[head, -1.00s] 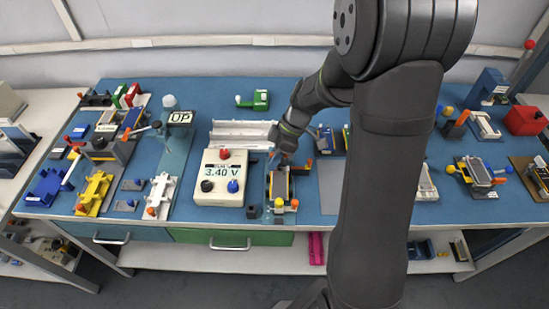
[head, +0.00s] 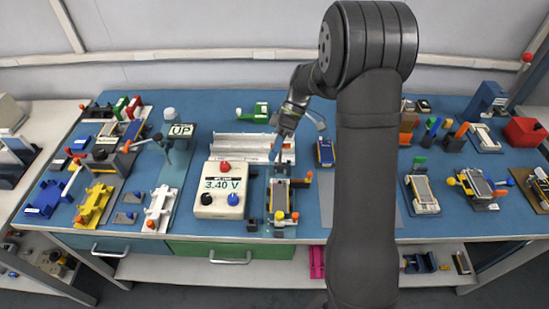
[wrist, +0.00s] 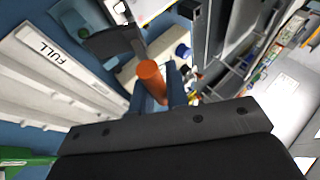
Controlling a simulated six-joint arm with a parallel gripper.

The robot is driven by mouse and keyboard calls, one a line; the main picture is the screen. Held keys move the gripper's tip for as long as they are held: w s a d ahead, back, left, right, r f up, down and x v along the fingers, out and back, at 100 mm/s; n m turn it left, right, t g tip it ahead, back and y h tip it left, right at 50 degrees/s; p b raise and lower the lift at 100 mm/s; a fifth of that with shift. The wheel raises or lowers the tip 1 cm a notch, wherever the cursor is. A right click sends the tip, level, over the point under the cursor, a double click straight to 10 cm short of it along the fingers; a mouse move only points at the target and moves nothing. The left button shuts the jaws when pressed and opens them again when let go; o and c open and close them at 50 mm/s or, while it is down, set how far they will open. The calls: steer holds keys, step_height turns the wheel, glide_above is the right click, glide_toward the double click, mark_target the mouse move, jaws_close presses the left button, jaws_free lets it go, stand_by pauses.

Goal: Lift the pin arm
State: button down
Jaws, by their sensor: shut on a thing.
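The cell fixture (head: 269,208) stands at the front middle of the bench, right of the voltmeter, with a pouch cell (head: 280,196) lying in it. My gripper (head: 274,152) is at the back end of this fixture, pointing down. In the wrist view, its blue fingers (wrist: 157,100) are shut on an orange knob (wrist: 151,74). A dark grey bar (wrist: 108,42), which looks like the pin arm, reaches up to this knob. In the head view the knob is hidden by the fingers, and I cannot tell the arm's angle.
The white voltmeter box (head: 219,203) reads 3.40 V, close on the left. A white ribbed rack (head: 235,147) lies behind it; its FULL label (wrist: 52,58) shows in the wrist view. Other fixtures crowd both sides. Bare blue bench shows around the green block (head: 262,112).

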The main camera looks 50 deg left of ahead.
steer(key=shift+w+a+r, duration=0.15)
steer(key=shift+w+a, duration=0.3)
steer(key=shift+w, duration=0.2)
steer(key=shift+w+a, duration=1.05)
steer(key=shift+a, duration=0.1)
stand_by(0.4)
steer(key=c, duration=1.4)
jaws_free()
steer(key=v, duration=1.2)
